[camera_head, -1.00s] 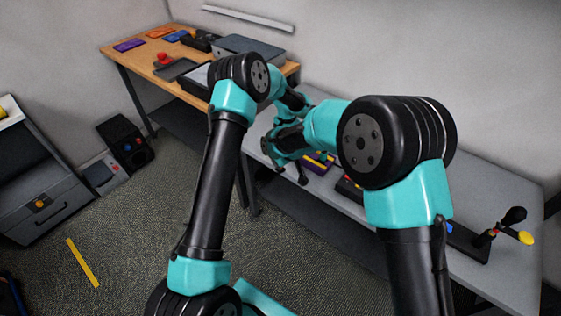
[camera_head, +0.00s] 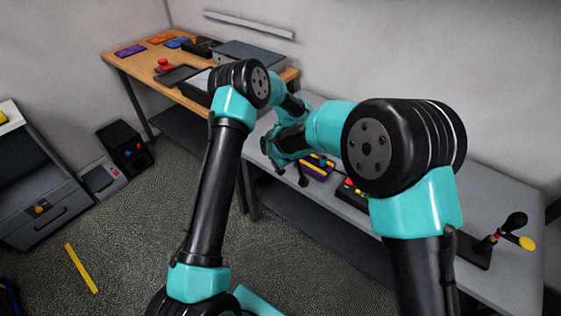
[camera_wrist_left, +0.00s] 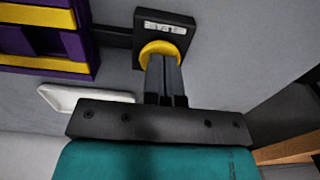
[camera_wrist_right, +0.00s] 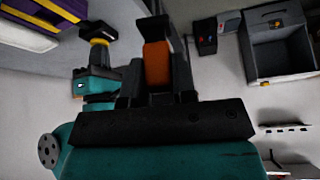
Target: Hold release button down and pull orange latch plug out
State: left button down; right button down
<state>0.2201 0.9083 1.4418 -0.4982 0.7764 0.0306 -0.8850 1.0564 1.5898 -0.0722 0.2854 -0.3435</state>
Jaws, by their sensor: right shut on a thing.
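A black block (camera_wrist_left: 178,22) with a round yellow button (camera_wrist_left: 150,50) shows in the left wrist view. My left gripper (camera_wrist_left: 165,62) has its fingers together, with their tips at the button and partly covering it. My right gripper (camera_wrist_right: 155,45) is shut on the orange plug (camera_wrist_right: 157,64) in the right wrist view. The plug shows to the right of the left gripper and the yellow button (camera_wrist_right: 100,41), with a gap between them. The plug's far end is hidden by the dark fingers. In the head view the arms hide the fingertips and the plug.
A purple and yellow rack (camera_wrist_left: 45,45) stands beside the block on the grey table (camera_head: 515,270). A wooden table (camera_head: 130,62) with several items is at the back left.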

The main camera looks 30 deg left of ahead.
pick_arm(q)
jog(key=shift+r, duration=0.1)
notch_tip(320, 180, up, 9)
dwell(1.7)
dwell(0.4)
